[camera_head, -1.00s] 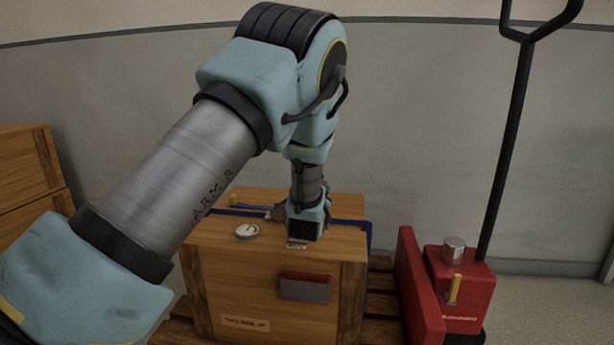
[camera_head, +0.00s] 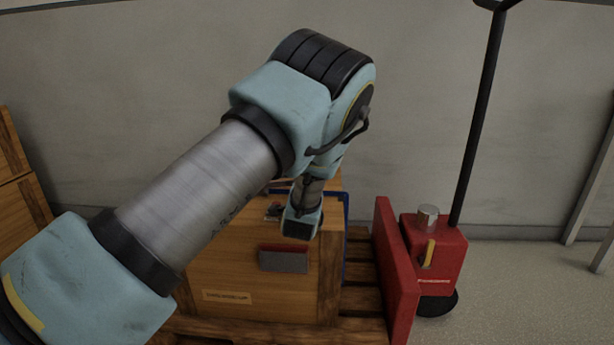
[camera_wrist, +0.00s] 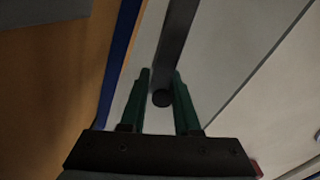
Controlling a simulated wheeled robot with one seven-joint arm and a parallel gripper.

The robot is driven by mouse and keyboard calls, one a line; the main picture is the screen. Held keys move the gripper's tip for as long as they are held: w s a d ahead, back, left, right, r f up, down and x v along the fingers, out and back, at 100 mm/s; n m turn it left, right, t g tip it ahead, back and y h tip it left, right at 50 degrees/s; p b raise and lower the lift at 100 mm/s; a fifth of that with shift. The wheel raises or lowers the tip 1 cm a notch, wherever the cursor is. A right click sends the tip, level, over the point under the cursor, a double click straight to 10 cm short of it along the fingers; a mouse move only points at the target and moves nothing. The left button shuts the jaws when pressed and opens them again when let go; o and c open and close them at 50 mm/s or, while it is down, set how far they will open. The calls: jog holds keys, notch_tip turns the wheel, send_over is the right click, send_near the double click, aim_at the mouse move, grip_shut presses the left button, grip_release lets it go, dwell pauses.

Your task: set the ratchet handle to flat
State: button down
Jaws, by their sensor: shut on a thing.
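In the wrist view, a dark grey bar with a rounded end (camera_wrist: 176,45), which looks like the ratchet handle, runs down from the top edge between my gripper's green fingers. My gripper (camera_wrist: 162,74) is shut on it near that end. A blue strap (camera_wrist: 119,62) runs beside it on the left. In the head view, my gripper's wrist (camera_head: 302,222) is at the top front of the wooden crate (camera_head: 225,272); my arm hides the fingers and ratchet there. The blue strap (camera_head: 346,215) shows along the crate's right side.
The crate stands on a wooden pallet (camera_head: 360,298). A red pallet jack (camera_head: 437,250) with a tall black handle stands to the right. More wooden crates (camera_head: 22,215) are at the left. A grey and red block (camera_head: 284,260) is on the crate's front. Floor is clear at far right.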

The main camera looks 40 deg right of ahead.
dwell(0.3)
jog(key=c, duration=0.7)
grip_release()
jog(key=p+v, duration=0.2)
jog(key=v, duration=0.9)
jog(key=shift+w, duration=0.1)
